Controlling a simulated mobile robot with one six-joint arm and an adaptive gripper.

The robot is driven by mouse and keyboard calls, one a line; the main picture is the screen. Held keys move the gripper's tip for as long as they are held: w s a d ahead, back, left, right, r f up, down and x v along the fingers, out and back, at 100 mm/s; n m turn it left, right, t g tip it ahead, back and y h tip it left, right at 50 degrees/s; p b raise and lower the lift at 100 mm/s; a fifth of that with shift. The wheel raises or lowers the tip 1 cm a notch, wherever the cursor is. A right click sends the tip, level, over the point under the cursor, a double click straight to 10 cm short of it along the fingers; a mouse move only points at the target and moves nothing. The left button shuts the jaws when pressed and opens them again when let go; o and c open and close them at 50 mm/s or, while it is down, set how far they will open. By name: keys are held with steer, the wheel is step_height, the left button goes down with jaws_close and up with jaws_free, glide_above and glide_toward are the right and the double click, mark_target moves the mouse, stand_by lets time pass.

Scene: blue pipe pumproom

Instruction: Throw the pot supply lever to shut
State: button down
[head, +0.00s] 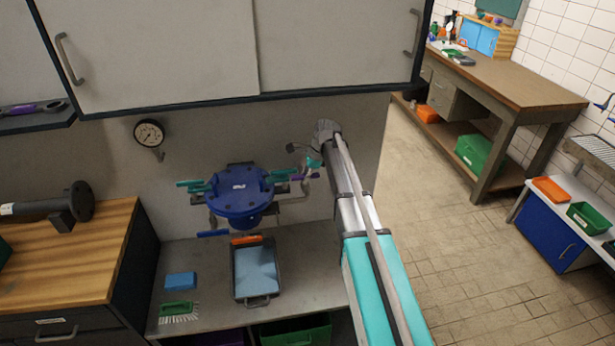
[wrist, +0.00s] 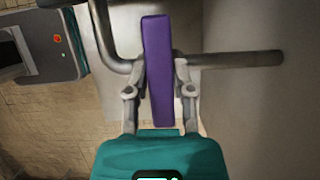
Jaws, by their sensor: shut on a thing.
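A blue lidded pot (head: 240,192) is mounted on pipework at the wall in the head view, with a pale label too small to read. A purple lever handle (wrist: 157,85) stands nearly upright in the wrist view, in front of a grey pipe (wrist: 245,59). My gripper (wrist: 160,72) is shut on this handle, one finger on each side. In the head view my gripper (head: 306,172) is at the pipe right of the pot, and only a little purple shows there. Teal handles (head: 189,183) sit left of the pot. I cannot read which lever is the supply.
A blue handle (head: 213,233) and an orange handle (head: 246,240) are below the pot. A tray (head: 256,272), a blue block (head: 181,280) and a green brush (head: 176,309) lie on the counter. A gauge (head: 149,133) is on the wall. Cabinets (head: 160,50) overhang above.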

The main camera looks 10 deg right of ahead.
steer(key=shift+c, duration=2.4)
jaws_free()
